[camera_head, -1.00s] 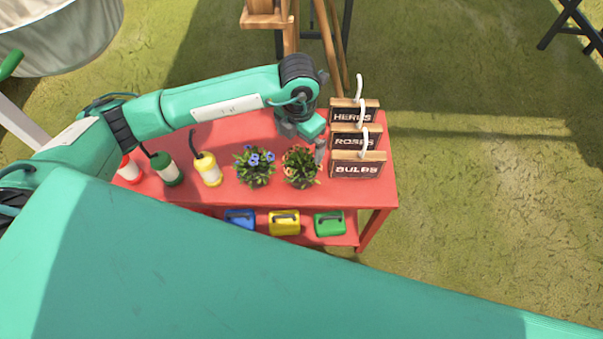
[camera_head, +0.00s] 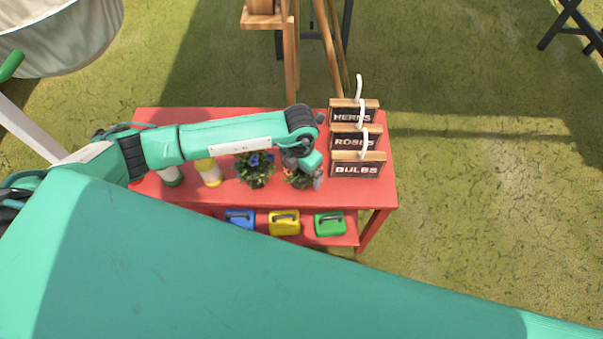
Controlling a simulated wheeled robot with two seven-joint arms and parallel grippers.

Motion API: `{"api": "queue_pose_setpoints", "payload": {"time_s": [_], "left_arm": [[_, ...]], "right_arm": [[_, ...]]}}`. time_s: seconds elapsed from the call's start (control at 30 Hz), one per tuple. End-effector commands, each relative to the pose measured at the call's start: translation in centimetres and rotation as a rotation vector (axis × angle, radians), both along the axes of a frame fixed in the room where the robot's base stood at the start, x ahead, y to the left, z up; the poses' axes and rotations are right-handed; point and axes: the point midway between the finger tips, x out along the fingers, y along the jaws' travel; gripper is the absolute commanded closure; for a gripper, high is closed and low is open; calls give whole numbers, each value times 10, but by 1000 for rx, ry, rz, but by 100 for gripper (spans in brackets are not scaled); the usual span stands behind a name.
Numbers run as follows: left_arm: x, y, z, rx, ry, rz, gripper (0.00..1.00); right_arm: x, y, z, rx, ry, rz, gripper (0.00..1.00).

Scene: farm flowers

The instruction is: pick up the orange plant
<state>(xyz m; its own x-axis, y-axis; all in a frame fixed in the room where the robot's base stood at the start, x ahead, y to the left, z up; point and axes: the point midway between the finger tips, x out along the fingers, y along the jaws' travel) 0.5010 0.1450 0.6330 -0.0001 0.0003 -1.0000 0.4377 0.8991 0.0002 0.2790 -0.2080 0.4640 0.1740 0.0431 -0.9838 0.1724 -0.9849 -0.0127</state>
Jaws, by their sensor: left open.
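The orange plant (camera_head: 295,181) stands on the red table (camera_head: 225,193), right of the plant with blue flowers (camera_head: 254,171). My left arm reaches in from the left over the table. My left gripper (camera_head: 317,182) is open at the right side of the orange plant, and the wrist hides most of the plant from above. I cannot tell whether the fingers touch it. My right gripper is not in view.
Wooden signs reading herbs, roses and bulbs (camera_head: 357,170) stand close to the right of my gripper. A yellow bottle (camera_head: 209,174) and a green one (camera_head: 172,177) stand left of the plants. Coloured cases (camera_head: 284,223) sit on the lower shelf.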

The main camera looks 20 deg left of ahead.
Motion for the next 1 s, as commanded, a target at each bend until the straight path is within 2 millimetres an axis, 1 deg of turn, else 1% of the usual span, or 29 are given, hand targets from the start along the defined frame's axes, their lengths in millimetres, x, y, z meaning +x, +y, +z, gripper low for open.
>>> {"api": "queue_pose_setpoints", "payload": {"time_s": [0.23, 0.37, 0.4, 0.47, 0.5, 0.8, 0.93, 1.0], "left_arm": [[0, 0, -2, 0, 0, 0, 0], [0, 0, -2, 0, 0, 0, 26], [0, 0, -2, 0, 0, 0, 33], [0, 0, -2, 0, 0, 0, 45], [0, 0, -2, 0, 0, 0, 53], [1, 0, 1, -1, -2, 0, 54], [1, 0, 10, -3, -3, -1, 54], [1, 0, 18, -2, -2, -1, 54]], "right_arm": [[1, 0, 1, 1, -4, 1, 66], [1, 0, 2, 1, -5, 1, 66], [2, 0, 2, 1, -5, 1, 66], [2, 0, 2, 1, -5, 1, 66], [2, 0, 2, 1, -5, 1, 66], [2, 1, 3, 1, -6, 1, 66], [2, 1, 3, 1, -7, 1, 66], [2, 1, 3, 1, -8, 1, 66]]}}
